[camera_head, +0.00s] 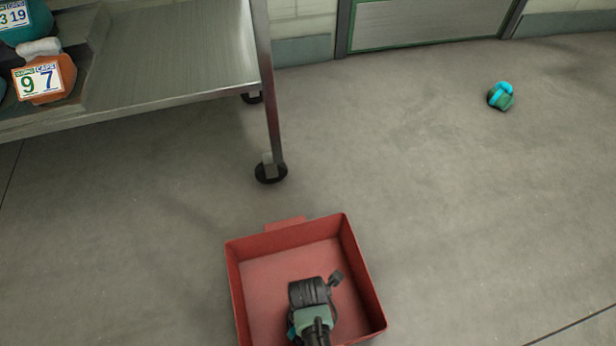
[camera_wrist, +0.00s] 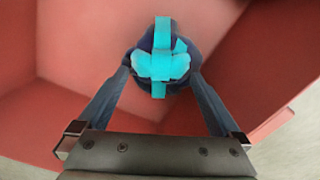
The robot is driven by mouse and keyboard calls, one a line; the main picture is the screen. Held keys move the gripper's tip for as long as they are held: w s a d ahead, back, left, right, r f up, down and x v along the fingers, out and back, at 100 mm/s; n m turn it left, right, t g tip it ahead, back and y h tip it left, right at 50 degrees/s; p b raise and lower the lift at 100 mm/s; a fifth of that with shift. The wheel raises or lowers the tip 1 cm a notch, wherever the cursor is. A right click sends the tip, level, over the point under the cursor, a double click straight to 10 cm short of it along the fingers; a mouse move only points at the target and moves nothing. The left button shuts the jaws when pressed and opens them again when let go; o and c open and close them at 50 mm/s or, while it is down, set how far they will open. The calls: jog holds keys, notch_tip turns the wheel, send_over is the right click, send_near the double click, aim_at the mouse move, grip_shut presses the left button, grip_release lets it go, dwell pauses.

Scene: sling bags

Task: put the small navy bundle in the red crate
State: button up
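The navy bundle (camera_wrist: 142,52) with bright cyan straps shows in the wrist view between the two fingers of my gripper (camera_wrist: 160,72). The fingers touch it on both sides and appear shut on it. The red crate (camera_head: 362,268) stands on the floor at the bottom middle of the head view; its red walls and floor also fill most of the wrist view (camera_wrist: 75,45). My gripper and the bundle are over or inside the crate. In the head view my wrist covers nearly all of the bundle. Whether the bundle touches the crate floor I cannot tell.
A metal shelf (camera_head: 185,55) on casters stands at upper left, with an orange bundle (camera_head: 62,84) and a teal bundle (camera_head: 25,32) bearing number tags. A green and cyan bundle (camera_head: 501,96) lies on the floor at upper right. The floor right of the crate is clear.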

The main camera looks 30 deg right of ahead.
notch_tip(320, 180, up, 12)
jog(key=p, duration=0.8)
jog(key=shift+r, duration=0.15)
